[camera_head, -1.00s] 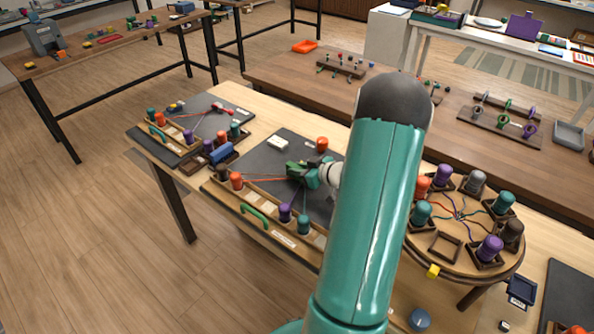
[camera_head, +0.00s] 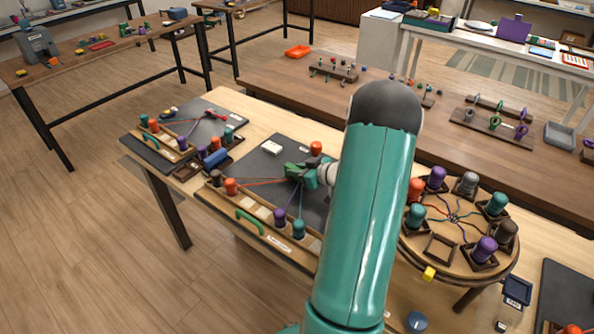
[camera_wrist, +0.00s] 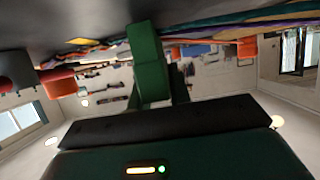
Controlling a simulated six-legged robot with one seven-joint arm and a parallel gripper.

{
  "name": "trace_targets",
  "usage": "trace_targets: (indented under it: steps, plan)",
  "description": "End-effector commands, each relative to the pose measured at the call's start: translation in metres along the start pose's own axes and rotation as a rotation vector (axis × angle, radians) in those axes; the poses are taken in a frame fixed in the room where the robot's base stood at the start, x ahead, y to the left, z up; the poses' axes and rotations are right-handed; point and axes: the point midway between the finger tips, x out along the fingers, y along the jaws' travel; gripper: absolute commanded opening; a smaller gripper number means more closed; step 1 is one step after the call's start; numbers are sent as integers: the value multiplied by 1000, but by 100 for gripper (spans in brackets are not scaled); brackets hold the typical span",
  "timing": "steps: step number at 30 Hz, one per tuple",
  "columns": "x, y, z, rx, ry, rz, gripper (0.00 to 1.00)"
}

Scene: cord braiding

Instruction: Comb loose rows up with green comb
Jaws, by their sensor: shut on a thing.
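My gripper (camera_head: 308,174) is over the dark braiding board (camera_head: 262,163) in the middle of the near table. It is shut on a green comb (camera_head: 292,170). In the wrist view the green comb (camera_wrist: 147,55) stands up from the jaws, its top end at the bundle of coloured cords (camera_wrist: 210,35); I cannot tell if its teeth are between the rows. Red cords (camera_head: 262,181) run left and a purple cord (camera_head: 291,200) runs toward the front. They meet near the comb, where the gripper hides the join. Purple (camera_head: 279,216) and teal (camera_head: 298,229) bobbins stand on the front rail.
A round stand with several bobbins (camera_head: 410,246) is right of my arm. A second board (camera_head: 222,108) with a red piece is at the back left. My arm covers part of the table.

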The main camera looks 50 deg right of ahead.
Motion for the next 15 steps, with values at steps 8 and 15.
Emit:
trace_targets:
  steps: [8,15]
  plan:
    - [-6,-1,-15,-2,1,1,0]
    - [-14,-4,-35,-4,0,0,0]
